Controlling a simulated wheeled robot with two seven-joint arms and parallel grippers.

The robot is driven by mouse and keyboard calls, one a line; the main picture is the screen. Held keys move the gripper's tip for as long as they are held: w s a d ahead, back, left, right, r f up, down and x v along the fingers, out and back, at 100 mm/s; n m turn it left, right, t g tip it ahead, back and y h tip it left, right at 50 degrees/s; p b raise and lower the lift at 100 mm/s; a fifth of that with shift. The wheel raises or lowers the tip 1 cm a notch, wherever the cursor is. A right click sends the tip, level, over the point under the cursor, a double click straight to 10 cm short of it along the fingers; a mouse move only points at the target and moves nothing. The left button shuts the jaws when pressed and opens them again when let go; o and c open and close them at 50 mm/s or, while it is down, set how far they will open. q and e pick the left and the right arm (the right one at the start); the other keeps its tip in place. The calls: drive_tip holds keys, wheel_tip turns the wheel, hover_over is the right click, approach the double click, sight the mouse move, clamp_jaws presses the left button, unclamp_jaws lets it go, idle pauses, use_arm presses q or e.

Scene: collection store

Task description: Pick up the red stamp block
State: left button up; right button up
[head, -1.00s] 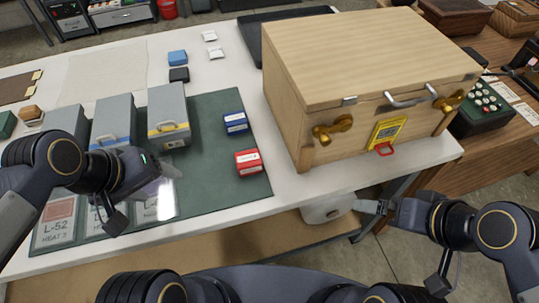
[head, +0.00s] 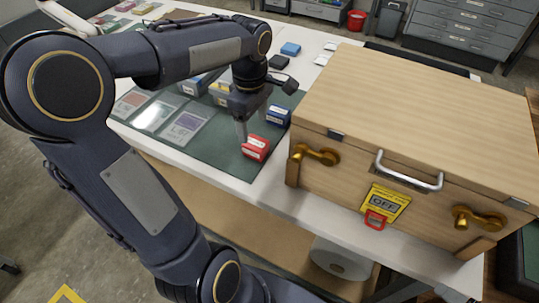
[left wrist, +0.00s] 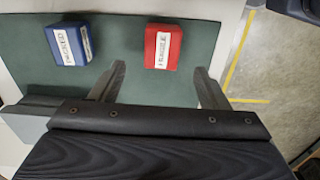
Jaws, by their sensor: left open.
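The red stamp block (head: 255,148), with a white label, lies on the green mat (head: 225,160) near the table's front edge. It also shows in the left wrist view (left wrist: 174,48), top centre, label up. My left gripper (head: 242,132) is above and just beside the block in the head view. In the left wrist view its two fingers (left wrist: 161,75) are spread, empty and pointing toward the block, which lies ahead of the gap between them. The fingers partly cover the mat. My right gripper is out of view.
A blue stamp block (head: 278,115) lies close behind the red one; it shows left of it in the left wrist view (left wrist: 70,43). A large wooden box (head: 420,120) stands right of the blocks. Grey boxes (head: 218,92) and printed cards (head: 186,125) lie to the left.

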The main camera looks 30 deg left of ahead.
sight(253, 141)
use_arm(q)
wheel_tip(253, 141, down, 8)
drive_tip(key=shift+s+r, duration=0.15)
drive_tip(key=c, duration=1.1)
drive_tip(key=shift+r, duration=0.1)
drive_tip(key=shift+r, duration=0.45)
wheel_tip(253, 141, up, 2)
drive_tip(key=shift+a+r, duration=0.1)
drive_tip(key=shift+r, duration=0.15)
drive_tip(key=s+a+r, duration=0.4)
drive_tip(key=s+r, duration=0.5)
drive_tip(key=s, duration=0.4)
drive_tip(key=shift+s+r, duration=0.2)
drive_tip(key=shift+r, duration=0.05)
